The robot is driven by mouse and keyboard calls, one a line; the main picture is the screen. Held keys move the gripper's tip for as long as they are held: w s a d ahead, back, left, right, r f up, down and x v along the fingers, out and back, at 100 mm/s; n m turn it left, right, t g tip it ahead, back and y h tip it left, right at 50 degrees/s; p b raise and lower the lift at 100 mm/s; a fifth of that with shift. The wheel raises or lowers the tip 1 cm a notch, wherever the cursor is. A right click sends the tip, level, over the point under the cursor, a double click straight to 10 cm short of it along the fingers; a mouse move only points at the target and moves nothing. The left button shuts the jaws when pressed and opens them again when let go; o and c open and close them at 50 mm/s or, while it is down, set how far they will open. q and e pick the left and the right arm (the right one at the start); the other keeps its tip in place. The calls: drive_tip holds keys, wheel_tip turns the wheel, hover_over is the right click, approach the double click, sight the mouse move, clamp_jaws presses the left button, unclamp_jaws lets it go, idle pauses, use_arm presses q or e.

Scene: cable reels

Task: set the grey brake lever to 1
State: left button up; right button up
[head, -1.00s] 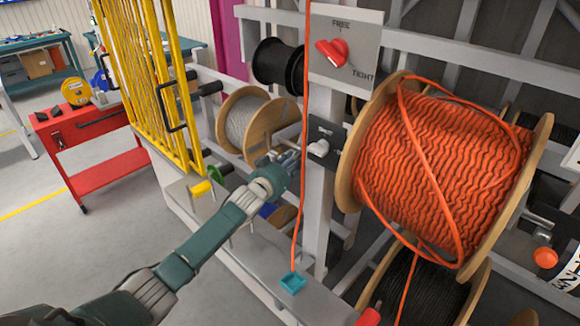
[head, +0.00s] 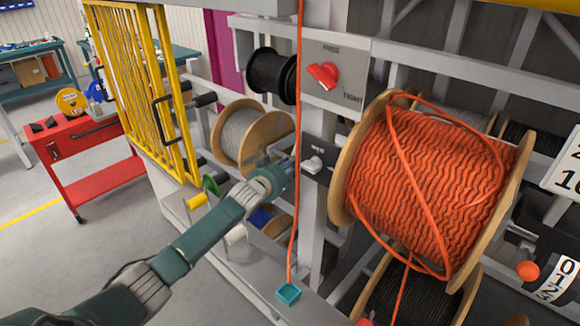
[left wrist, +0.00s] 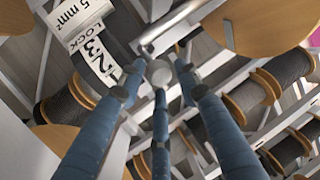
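The grey brake lever (head: 312,163) sticks out from a small dark plate on the upright post, left of the orange reel. The plate's marking is too small to read in the head view. My left gripper (head: 288,168) is just left of the lever. In the left wrist view, a pale grey round knob (left wrist: 159,74) shows between the tips of my left gripper's (left wrist: 160,84) spread blue fingers. The fingers look open around it; contact cannot be told. My right gripper is not in view.
A red knob (head: 323,76) on a FREE/TIGHT plate (head: 345,62) sits above the lever. A large orange cable reel (head: 430,185) is close on the right. An orange cable (head: 296,120) hangs just in front of my left gripper. A yellow gate (head: 150,95) stands left.

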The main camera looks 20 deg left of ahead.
use_arm(q)
drive_tip(key=shift+f, duration=0.25)
drive_tip(key=shift+s, duration=0.1)
drive_tip(key=v, duration=1.1)
drive_tip(key=shift+s+r, duration=0.2)
drive_tip(key=shift+s, duration=0.15)
